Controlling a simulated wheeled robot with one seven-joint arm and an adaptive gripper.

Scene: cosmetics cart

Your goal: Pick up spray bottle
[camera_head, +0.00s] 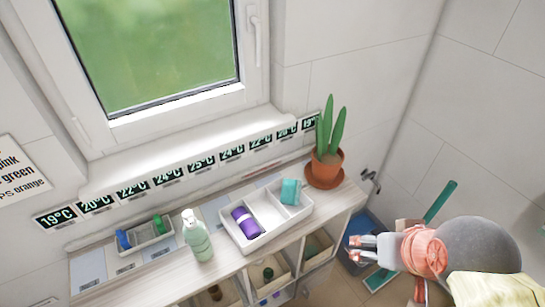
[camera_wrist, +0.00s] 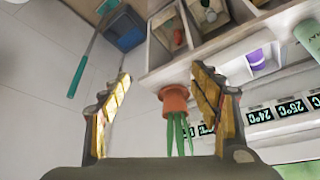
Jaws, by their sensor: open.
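A pale green bottle with a white pump top (camera_head: 197,238), the one that looks like a spray bottle, stands upright on the wooden cart top (camera_head: 160,278), left of a white tray. A pale green shape at the right edge of the wrist view (camera_wrist: 309,38) appears to be the same bottle, partly cut off. My gripper (camera_head: 356,248) is off the right end of the cart, well away from the bottle. Its two fingers are spread and empty in the wrist view (camera_wrist: 160,85).
The white divided tray (camera_head: 238,243) holds a purple item (camera_head: 245,222) and a teal item (camera_head: 291,192). A potted plant (camera_head: 328,160) stands at the cart's right end. A small bin (camera_head: 145,236) sits left of the bottle. A window and wall run behind; open compartments lie below.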

